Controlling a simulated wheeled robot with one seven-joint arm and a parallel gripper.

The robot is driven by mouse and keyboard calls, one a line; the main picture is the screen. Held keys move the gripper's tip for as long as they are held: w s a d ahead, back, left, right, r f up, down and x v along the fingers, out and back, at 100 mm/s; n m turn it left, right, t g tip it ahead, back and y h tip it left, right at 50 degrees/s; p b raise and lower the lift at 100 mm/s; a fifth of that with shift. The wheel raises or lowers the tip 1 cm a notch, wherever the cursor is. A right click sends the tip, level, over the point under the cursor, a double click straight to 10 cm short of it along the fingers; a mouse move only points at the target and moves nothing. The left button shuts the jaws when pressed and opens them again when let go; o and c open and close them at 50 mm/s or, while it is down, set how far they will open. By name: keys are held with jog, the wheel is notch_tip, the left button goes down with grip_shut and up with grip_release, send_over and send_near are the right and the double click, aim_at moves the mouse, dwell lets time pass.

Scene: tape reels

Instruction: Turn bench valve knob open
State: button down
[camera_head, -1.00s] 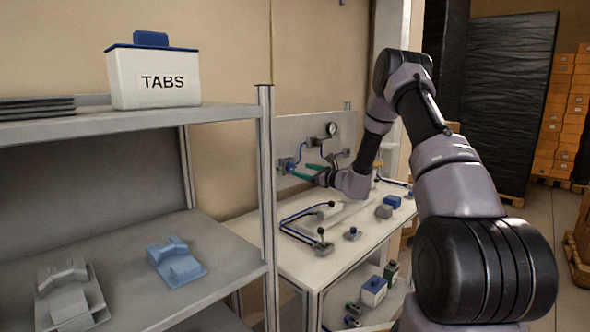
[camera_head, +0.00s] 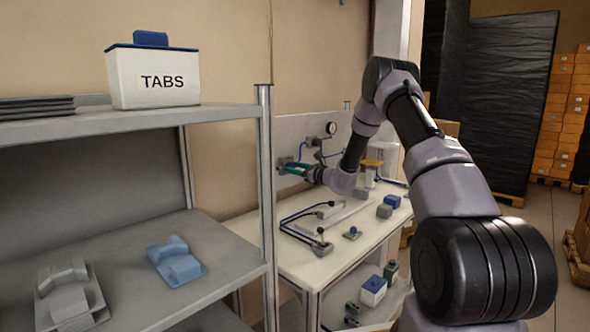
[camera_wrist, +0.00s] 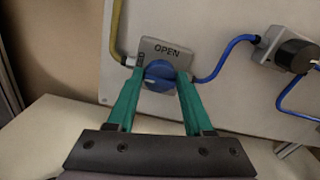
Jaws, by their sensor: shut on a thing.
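The valve knob (camera_wrist: 158,77) is a round blue knob with a pale pointer mark, on a grey plate (camera_wrist: 172,48) marked OPEN, in the wrist view. The pointer lies near level in that view, toward its left side. My gripper (camera_wrist: 160,82) has green fingers, one on each side of the knob, shut on it. In the head view my gripper (camera_head: 290,168) reaches to the valve on the upright panel (camera_head: 348,130) behind the bench, and the fingers largely hide the knob there.
A blue hose (camera_wrist: 228,56) and a yellow hose (camera_wrist: 116,35) run to the valve. A black round fitting (camera_wrist: 296,54) sits to its right. The bench (camera_head: 290,262) holds blue and grey parts. A grey shelf (camera_head: 225,268) with a TABS box (camera_head: 153,80) stands at left.

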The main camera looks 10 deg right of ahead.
jog(key=shift+m, duration=0.3)
jog(key=m, duration=0.4)
jog(key=shift+d, duration=0.15)
jog(key=m, duration=0.4)
jog(key=shift+w+m, duration=0.1)
jog(key=shift+m, duration=0.3)
jog(key=m, duration=0.4)
jog(key=shift+d+f+m, duration=0.1)
jog(key=shift+m, duration=0.2)
jog(key=shift+f+m, duration=0.1)
jog(key=shift+m, duration=1.8)
jog(key=shift+c, duration=1.5)
grip_release()
